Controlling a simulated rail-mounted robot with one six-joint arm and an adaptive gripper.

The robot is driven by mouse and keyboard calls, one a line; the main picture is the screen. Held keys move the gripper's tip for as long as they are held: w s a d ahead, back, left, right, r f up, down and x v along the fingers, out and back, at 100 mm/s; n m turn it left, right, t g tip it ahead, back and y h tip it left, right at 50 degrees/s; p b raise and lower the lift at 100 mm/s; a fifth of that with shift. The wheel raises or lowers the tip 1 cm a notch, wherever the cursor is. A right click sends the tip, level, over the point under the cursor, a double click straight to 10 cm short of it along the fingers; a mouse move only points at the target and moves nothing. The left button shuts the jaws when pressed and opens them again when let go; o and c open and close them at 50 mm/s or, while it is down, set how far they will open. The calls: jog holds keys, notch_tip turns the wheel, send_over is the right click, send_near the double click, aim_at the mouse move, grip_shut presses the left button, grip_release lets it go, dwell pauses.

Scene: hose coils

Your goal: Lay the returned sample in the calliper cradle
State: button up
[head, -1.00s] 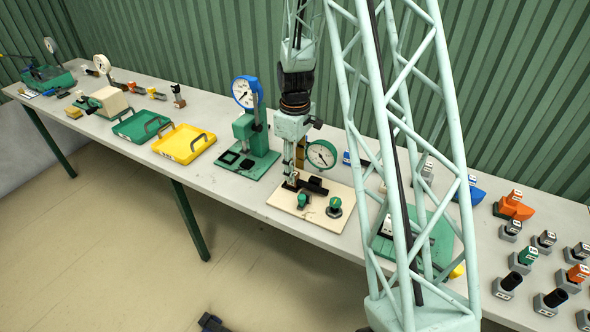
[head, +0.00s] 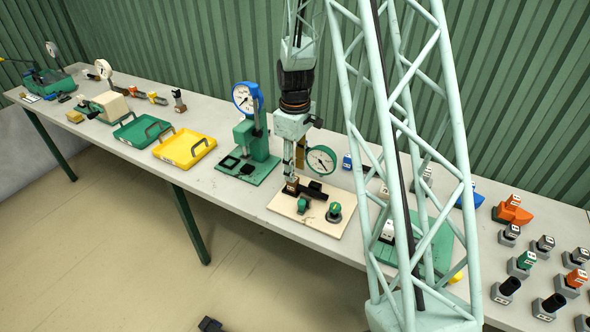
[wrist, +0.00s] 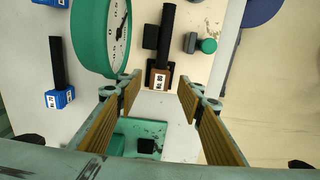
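The sample, a brown block with a white label (wrist: 159,80) and a black hose piece (wrist: 167,30), lies on the cream board. Its hose runs between dark cradle blocks (wrist: 150,37). In the head view the brown block (head: 291,187) is at the board's left, below my gripper (head: 293,172). The calliper's green-rimmed dial (head: 321,161) stands behind the cradle. In the wrist view my gripper (wrist: 159,84) is open, its ribbed yellow pads on either side of the block, with gaps showing. How far the fingertips reach down beside it is unclear.
A green knob (head: 335,212) stands at the board's front. A green press with a blue-rimmed dial (head: 246,98) is left of it, then yellow (head: 184,150) and green (head: 143,130) trays. Several labelled samples stand at the right. A blue-based one (wrist: 59,97) shows in the wrist view.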

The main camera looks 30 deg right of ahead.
jog(key=shift+r+p, duration=0.45)
jog(key=shift+r, duration=0.6)
dwell(0.4)
notch_tip(320, 180, up, 12)
dwell(0.9)
jog(key=shift+a+r, duration=0.1)
dwell(0.5)
